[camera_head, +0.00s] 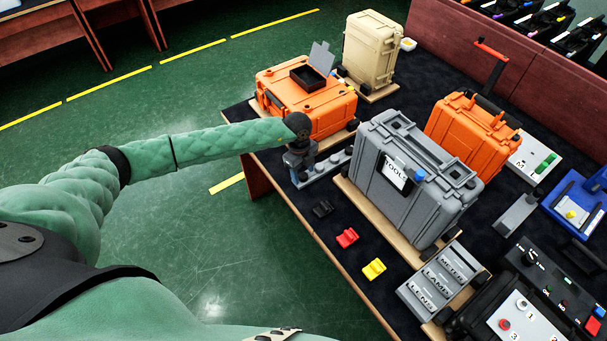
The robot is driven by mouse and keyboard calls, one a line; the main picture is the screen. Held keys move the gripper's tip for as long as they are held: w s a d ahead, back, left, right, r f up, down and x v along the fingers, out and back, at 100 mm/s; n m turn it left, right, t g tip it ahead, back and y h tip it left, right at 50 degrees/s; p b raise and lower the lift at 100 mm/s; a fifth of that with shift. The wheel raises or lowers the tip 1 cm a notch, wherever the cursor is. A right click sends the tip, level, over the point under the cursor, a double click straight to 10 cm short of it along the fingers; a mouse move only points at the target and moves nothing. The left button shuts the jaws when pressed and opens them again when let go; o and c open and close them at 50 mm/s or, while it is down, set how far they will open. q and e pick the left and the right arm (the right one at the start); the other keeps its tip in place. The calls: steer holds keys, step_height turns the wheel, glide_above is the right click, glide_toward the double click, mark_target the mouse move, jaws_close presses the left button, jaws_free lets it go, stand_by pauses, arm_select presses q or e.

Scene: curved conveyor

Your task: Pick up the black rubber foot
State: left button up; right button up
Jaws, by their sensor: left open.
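A small black piece (322,209), which looks like the black rubber foot, lies on the dark table top near its left edge. A red piece (347,238) and a yellow piece (374,268) of similar size lie in a row with it. My left gripper (300,178) points down over the table's left edge, a little behind the black piece and apart from it. It is open, and I see nothing in it; its fingertips are small and dark here. My right gripper is not in view.
A grey case (408,185) marked TOOLS stands on a board right of the small pieces. Orange cases (300,103) (470,135) and a tan case (370,48) stand farther back. A grey labelled holder (438,283) stands in front. Dark table around the black piece is clear.

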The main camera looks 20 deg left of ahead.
arm_select(q)
steer(key=shift+w+f, duration=0.1)
steer(key=shift+f, duration=0.25)
steer(key=c, duration=1)
